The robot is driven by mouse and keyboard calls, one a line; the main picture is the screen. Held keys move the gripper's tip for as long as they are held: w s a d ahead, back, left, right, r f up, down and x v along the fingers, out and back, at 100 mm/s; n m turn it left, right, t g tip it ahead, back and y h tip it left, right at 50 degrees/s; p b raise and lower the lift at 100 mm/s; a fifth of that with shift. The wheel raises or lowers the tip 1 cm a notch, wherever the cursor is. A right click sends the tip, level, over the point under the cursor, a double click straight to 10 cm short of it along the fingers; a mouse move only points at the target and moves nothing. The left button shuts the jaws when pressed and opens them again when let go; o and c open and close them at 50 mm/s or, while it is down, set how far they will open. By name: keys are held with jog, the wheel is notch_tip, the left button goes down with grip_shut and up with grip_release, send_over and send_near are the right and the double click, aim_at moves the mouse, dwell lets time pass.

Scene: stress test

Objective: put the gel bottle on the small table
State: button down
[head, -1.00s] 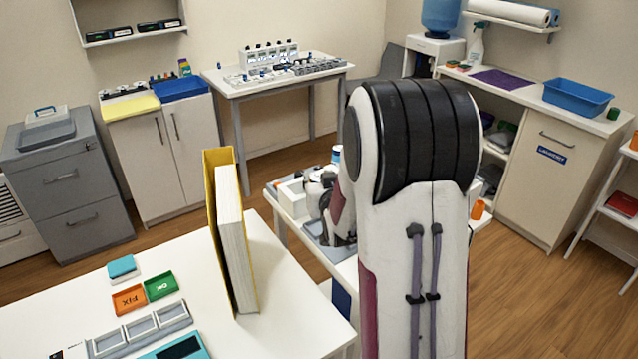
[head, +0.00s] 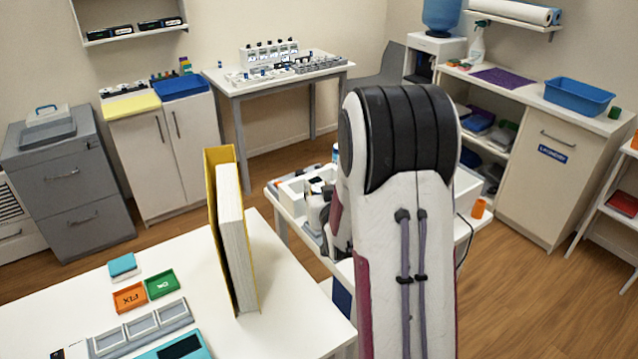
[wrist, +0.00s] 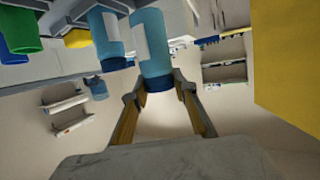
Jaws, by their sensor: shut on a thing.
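In the wrist view, a blue bottle with a pale label and dark blue cap (wrist: 152,45) reaches between the fingertips of my gripper (wrist: 160,88), which is shut on its cap end. I take it for the gel bottle. A second, similar blue bottle (wrist: 108,40) stands beside it, apart from my fingers. In the head view, my upper arm hides most of my gripper and the held bottle. A low white table (head: 462,222) shows behind my arm; I take it for the small table. A white box-like holder (head: 292,190) sits on its left part.
A white desk (head: 290,270) in front carries an upright yellow binder (head: 228,230) close to my arm. A small orange cup (head: 478,208) stands at the low table's right edge. A taller table (head: 232,92) with instruments stands behind.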

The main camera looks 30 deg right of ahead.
jog(key=shift+f, duration=1.55)
jog(key=shift+f, duration=0.35)
jog(key=c, duration=1.5)
grip_release()
jog(key=shift+s, duration=0.1)
jog(key=shift+v, duration=3.7)
jog(key=shift+r, duration=0.1)
